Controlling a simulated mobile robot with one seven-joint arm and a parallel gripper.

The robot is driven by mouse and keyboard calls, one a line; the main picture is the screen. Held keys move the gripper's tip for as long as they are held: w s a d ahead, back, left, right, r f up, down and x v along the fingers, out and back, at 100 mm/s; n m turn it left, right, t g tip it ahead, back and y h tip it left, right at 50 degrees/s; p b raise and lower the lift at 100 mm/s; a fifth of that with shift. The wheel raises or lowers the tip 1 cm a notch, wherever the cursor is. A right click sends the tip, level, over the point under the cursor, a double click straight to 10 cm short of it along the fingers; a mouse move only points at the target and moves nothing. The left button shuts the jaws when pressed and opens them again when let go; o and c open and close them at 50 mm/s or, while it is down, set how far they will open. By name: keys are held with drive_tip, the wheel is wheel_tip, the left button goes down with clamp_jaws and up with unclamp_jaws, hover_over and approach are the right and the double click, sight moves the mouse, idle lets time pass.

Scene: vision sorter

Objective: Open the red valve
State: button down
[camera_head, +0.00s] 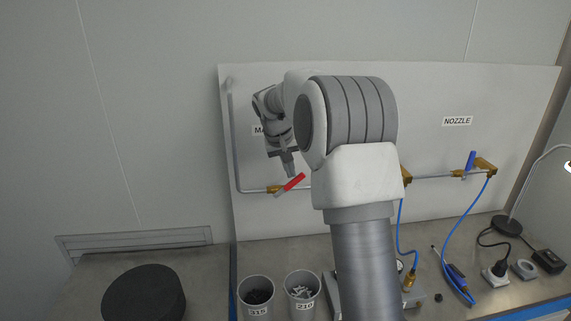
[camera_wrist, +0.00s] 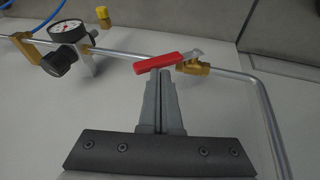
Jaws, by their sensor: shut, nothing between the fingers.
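My gripper (camera_head: 291,174) is shut and empty. Its fingertips (camera_wrist: 162,72) are right at the handle's underside in the wrist view; I cannot tell whether they touch it. My arm hides the middle of the panel in the head view.
A pressure gauge (camera_wrist: 67,32) is on the pipe in the wrist view. A blue valve handle (camera_head: 471,160) is at right, under the NOZZLE label (camera_head: 457,121). Two cups (camera_head: 257,295) stand on the bench below. Blue hoses (camera_head: 452,240) hang at right.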

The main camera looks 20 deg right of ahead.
sight(302, 175)
idle(0.4)
drive_tip(key=shift+d+f+y, duration=0.1)
drive_tip(key=shift+d+y, duration=0.15)
drive_tip(key=shift+y, duration=0.15)
drive_tip(key=shift+s+d, duration=0.1)
drive_tip(key=y, duration=0.1)
drive_tip(key=d+f+y, duration=0.1)
drive_tip(key=d+y, duration=0.1)
drive_tip(key=shift+s+d+f+m+t, duration=0.25)
drive_tip(key=shift+f+m+t, duration=0.05)
drive_tip(key=shift+f+t, duration=0.1)
drive_tip(key=shift+s+d+f+t+y+b, duration=0.1)
drive_tip(key=shift+d+f+t+y+b, duration=0.25)
drive_tip(key=shift+f+y, duration=0.35)
drive_tip(key=shift+s+d+f+t+y+b, duration=0.15)
drive_tip(key=shift+d+f+y, duration=0.35)
drive_tip(key=shift+y, duration=0.3)
drive_tip(key=shift+w+f, duration=0.1)
drive_tip(key=shift+a, duration=0.1)
